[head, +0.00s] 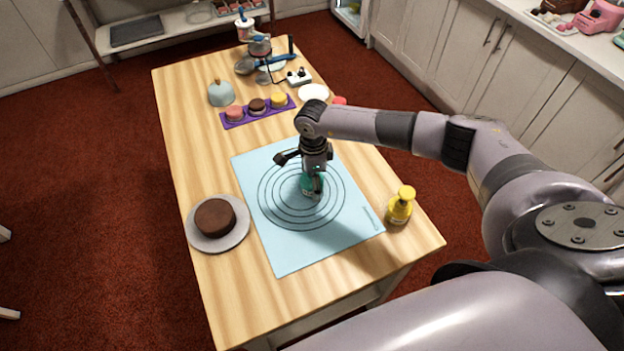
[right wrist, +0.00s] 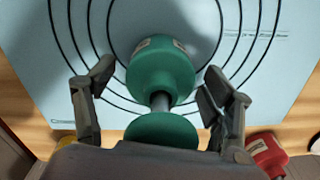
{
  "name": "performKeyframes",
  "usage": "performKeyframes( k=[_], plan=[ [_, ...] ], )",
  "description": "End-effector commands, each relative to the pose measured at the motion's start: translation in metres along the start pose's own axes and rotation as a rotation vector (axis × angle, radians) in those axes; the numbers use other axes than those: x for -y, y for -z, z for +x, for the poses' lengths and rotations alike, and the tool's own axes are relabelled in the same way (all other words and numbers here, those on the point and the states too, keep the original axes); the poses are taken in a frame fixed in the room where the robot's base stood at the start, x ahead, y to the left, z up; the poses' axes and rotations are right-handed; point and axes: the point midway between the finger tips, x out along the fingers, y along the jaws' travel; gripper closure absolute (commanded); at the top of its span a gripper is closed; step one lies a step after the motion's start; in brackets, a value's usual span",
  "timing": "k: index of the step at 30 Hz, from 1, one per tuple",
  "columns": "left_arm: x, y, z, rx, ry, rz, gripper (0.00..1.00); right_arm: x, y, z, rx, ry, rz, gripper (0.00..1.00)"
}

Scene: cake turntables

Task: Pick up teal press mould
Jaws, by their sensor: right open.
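The teal press mould (head: 309,187) stands on the light blue mat (head: 262,250), inside its printed circles. My right gripper (head: 302,174) is over it from above and hides much of it in the head view. In the right wrist view, the green-teal mould body (right wrist: 160,72) lies between the two fingers of the open right gripper (right wrist: 158,78). A grey shaft and a round teal knob (right wrist: 160,130) show nearer the camera. Gaps show between the fingers and the mould. My left gripper is not in view.
A yellow item (head: 400,207) stands at the mat's right edge. A red item (right wrist: 265,152) shows right of the gripper. A plate (head: 203,244) with a brown cake (head: 214,217) is at left. A purple tray (head: 234,122) and clutter are farther back.

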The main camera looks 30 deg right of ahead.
Motion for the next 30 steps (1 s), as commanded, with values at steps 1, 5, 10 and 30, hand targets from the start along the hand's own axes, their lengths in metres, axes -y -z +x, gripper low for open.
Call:
performKeyframes(
  k=[1, 5, 10, 30],
  plan=[
    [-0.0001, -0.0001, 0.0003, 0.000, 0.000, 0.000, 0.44, -0.0001, -0.0001, 0.0001, 0.000, 0.000, 0.000, 0.24],
    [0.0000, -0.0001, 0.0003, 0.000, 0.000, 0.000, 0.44, -0.0002, -0.0001, -0.0001, 0.000, 0.000, 0.000, 0.32],
    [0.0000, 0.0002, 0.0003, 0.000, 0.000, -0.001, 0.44, -0.0002, -0.0001, -0.0003, 0.000, -0.001, 0.000, 0.43],
    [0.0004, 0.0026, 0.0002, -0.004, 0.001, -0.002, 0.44, 0.0002, -0.0003, -0.0010, 0.001, 0.000, 0.000, 0.81]
  ],
)
